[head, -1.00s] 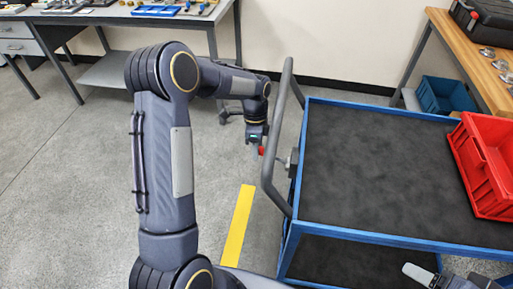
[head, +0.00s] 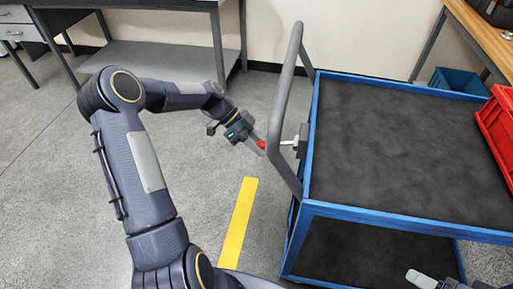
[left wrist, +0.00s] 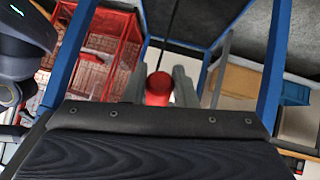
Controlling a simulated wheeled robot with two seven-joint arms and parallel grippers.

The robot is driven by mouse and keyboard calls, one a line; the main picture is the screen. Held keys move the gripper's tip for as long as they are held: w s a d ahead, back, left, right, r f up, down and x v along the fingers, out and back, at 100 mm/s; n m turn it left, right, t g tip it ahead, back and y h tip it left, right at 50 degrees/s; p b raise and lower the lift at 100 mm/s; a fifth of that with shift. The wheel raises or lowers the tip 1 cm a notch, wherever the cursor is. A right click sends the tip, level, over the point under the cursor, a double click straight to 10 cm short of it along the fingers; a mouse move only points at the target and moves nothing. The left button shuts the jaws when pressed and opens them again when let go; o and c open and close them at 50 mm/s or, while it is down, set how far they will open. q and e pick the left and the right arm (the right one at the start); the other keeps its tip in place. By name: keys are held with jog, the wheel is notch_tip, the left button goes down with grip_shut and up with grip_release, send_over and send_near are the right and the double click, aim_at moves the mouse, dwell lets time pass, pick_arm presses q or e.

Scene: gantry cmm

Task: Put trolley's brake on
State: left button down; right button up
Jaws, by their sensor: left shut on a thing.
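The blue-framed trolley (head: 312,130) with dark shelves stands on the right, its grey push handle (head: 283,85) on its left end. A brake lever with a red knob (head: 261,144) sticks out leftward from a grey bracket (head: 302,140) near the handle. My left gripper (head: 259,147) is shut on the red knob, beside the handle. In the left wrist view the knob (left wrist: 158,86) sits between the two grey fingers. My right gripper (head: 420,278) shows only partly at the lower right edge, and its jaw state is unclear.
A red crate (head: 497,130) sits on the trolley's top at the right. A workbench (head: 150,5) stands at the back left, a wooden table (head: 480,35) with a blue bin (head: 455,80) at the back right. A yellow strip (head: 236,222) marks clear floor left of the trolley.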

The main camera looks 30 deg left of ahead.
pick_arm(q)
jog(key=shift+w+d+f+h+b, duration=0.1)
jog(key=shift+d+f+h+b, duration=0.05)
jog(key=shift+f+h+b, duration=0.35)
jog(key=shift+d+f+h+b, duration=0.15)
jog(key=shift+f+h+b, duration=0.15)
jog(key=shift+f+b, duration=0.25)
jog(key=shift+d+h+b, duration=0.2)
jog(key=shift+h+b, duration=0.1)
jog(key=shift+b, duration=0.1)
pick_arm(e)
notch_tip(320, 180, down, 4)
jog(key=shift+r, duration=0.1)
pick_arm(q)
jog(key=c, duration=1.2)
grip_release()
jog(key=shift+f, duration=0.1)
jog(key=shift+o, duration=0.2)
jog(key=v, duration=0.7)
jog(key=shift+a+r+p, duration=0.2)
jog(key=shift+a+p, duration=0.15)
jog(key=shift+p, duration=0.1)
pick_arm(e)
jog(key=shift+r, duration=0.4)
